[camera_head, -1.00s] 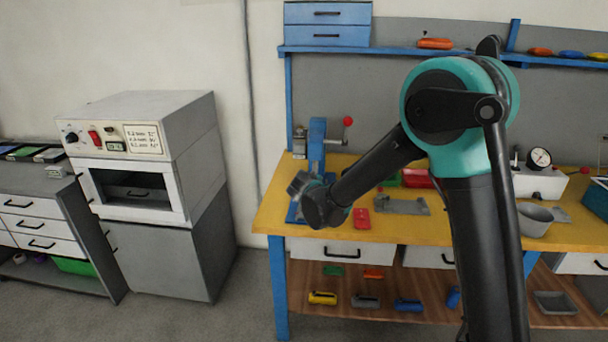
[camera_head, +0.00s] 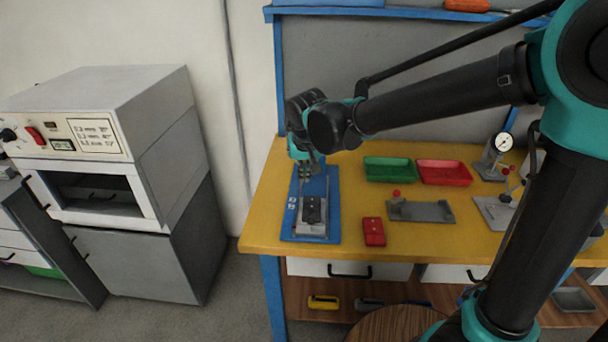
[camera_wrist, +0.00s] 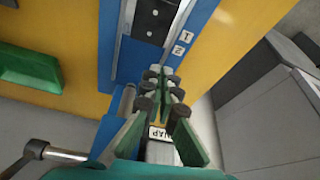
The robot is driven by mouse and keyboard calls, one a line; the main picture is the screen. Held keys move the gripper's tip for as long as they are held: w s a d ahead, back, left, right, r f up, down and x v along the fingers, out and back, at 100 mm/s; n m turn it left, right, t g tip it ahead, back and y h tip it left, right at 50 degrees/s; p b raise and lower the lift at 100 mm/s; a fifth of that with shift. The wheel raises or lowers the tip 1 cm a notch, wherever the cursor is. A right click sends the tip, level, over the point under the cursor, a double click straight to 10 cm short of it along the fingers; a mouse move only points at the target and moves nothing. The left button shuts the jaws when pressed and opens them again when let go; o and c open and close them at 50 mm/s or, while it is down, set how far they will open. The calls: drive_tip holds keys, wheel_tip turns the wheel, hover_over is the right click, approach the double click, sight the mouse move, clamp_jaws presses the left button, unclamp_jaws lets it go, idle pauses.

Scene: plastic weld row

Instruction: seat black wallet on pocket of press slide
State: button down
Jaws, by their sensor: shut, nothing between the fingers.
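The black wallet (camera_head: 312,209) lies on the grey press slide (camera_head: 312,231) at the front of the blue press base (camera_head: 331,218). The wallet also shows at the top of the wrist view (camera_wrist: 157,18), lying within the grey slide (camera_wrist: 130,55). Whether it lies fully flat in the pocket I cannot tell. My gripper (camera_head: 306,170) is behind the wallet and apart from it, over the rear of the blue base. In the wrist view my gripper's fingertips (camera_wrist: 166,75) are together and empty.
A red wallet-like piece (camera_head: 373,232) and a grey fixture (camera_head: 420,211) lie right of the press. A green tray (camera_head: 388,169) and red tray (camera_head: 444,173) stand behind. A dial gauge stand (camera_head: 495,155) is farther right. The yellow bench (camera_head: 400,240) has clear room in front.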

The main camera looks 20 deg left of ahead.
sight(304, 197)
drive_tip(key=x, duration=0.8)
drive_tip(key=shift+w, duration=0.1)
drive_tip(key=shift+s+d, duration=0.2)
drive_tip(key=shift+s, duration=0.35)
drive_tip(key=shift+s+d, duration=0.25)
drive_tip(key=shift+s, duration=0.25)
drive_tip(key=shift+f, duration=0.1)
